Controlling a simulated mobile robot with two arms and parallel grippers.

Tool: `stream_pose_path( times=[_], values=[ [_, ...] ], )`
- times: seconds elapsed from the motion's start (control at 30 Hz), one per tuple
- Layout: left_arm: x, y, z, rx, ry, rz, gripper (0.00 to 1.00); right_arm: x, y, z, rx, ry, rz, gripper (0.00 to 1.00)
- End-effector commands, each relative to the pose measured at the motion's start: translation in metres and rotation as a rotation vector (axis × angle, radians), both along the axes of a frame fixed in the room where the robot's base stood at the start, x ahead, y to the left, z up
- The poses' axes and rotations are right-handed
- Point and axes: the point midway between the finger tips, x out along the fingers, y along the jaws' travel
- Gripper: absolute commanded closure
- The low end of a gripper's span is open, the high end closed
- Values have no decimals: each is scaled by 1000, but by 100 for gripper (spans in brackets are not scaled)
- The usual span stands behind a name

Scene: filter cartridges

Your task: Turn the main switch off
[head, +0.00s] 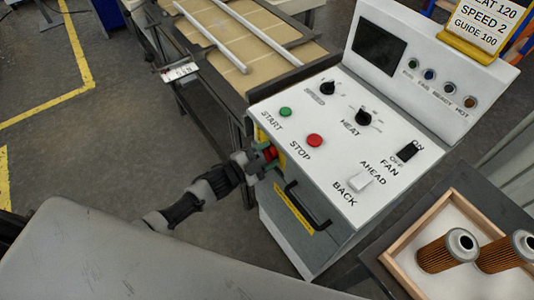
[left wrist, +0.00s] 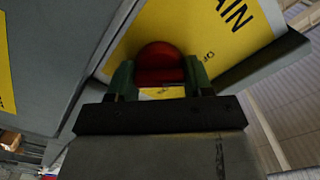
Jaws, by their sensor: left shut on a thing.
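The main switch (left wrist: 158,62) is a red knob on a yellow plate (left wrist: 205,30) lettered "...AIN" in the left wrist view. In the head view the red knob (head: 270,153) shows on the left side of the white control cabinet, partly covered by my gripper. My left gripper (head: 264,157) is shut on the knob. Its two green fingers (left wrist: 160,78) stand on either side of the knob in the left wrist view. Part of the plate's lettering is cut off, so I cannot read the switch position. My right gripper is not in view.
The cabinet top (head: 340,140) carries START, STOP, SPEED, HEAT, FAN and AHEAD/BACK controls. A conveyor (head: 240,40) stands behind. A wooden tray (head: 402,275) with filter cartridges (head: 447,250) is at the lower right.

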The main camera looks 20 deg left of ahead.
Motion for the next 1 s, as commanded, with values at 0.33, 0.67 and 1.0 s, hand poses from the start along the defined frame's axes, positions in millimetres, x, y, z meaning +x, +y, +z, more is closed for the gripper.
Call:
stream_pose_path(
  times=[0.33,0.67,1.0],
  values=[
    [0,0,-1,-1,4,1,42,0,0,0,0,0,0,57],
    [0,0,0,0,2,0,25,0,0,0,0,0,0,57],
    [-33,26,-4,2,5,1,25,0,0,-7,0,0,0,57]
  ],
)
